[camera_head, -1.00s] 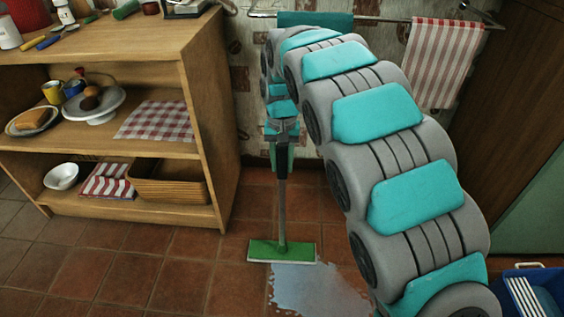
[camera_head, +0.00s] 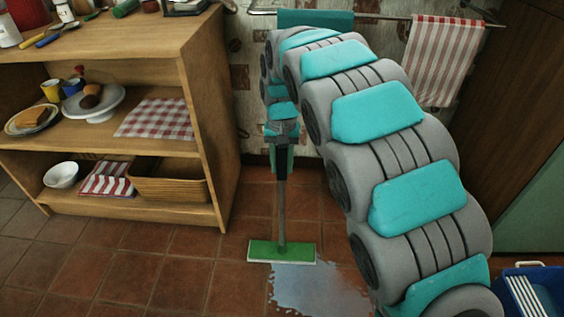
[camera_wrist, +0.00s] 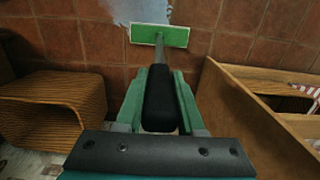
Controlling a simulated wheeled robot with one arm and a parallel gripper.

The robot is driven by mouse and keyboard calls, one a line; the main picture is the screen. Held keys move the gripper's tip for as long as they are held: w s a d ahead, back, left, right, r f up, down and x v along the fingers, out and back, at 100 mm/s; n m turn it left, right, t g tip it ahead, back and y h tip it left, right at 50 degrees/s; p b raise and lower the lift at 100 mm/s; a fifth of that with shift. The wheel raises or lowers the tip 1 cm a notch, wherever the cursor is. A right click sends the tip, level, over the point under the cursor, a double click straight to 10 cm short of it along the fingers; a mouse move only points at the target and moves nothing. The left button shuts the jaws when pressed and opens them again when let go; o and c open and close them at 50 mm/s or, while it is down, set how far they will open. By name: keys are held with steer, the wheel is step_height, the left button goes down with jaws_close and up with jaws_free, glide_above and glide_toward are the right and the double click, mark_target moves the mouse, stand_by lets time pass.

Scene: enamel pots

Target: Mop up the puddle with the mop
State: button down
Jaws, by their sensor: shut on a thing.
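The mop has a flat green head (camera_head: 282,251), a grey pole and a black grip. My gripper (camera_head: 282,150) is shut on the upper part of the pole, and the mop stands nearly upright with its head at the floor. In the wrist view the black grip (camera_wrist: 160,100) sits between my green fingers, and the mop head (camera_wrist: 160,35) shows beyond it. The puddle (camera_head: 318,290) is a pale, shiny patch on the tiles just in front of the head. The head meets its far left edge. My arm hides the puddle's right side.
A wooden shelf unit (camera_head: 212,120) with dishes and a basket (camera_head: 168,181) stands to the left. A rail with towels (camera_head: 440,60) hangs on the back wall. A blue crate (camera_head: 540,290) is at the lower right. The tiled floor (camera_head: 130,262) left of the puddle is clear.

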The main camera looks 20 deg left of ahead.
mark_target(282, 152)
steer(key=s+d+b, duration=0.3)
steer(key=s, duration=0.9)
steer(key=s+d+b, duration=0.3)
steer(key=s, duration=1)
steer(key=w+a+p, duration=0.2)
steer(key=w, duration=0.6)
steer(key=w+a+p, duration=0.2)
steer(key=w+p, duration=0.1)
steer(key=w, duration=0.6)
steer(key=w+a+p, duration=0.2)
steer(key=w+p, duration=0.1)
steer(key=w, duration=0.5)
steer(key=shift+w+f, duration=0.25)
steer(key=shift+w, duration=0.1)
steer(key=shift+r+p, duration=0.9)
steer(key=shift+r, duration=1.1)
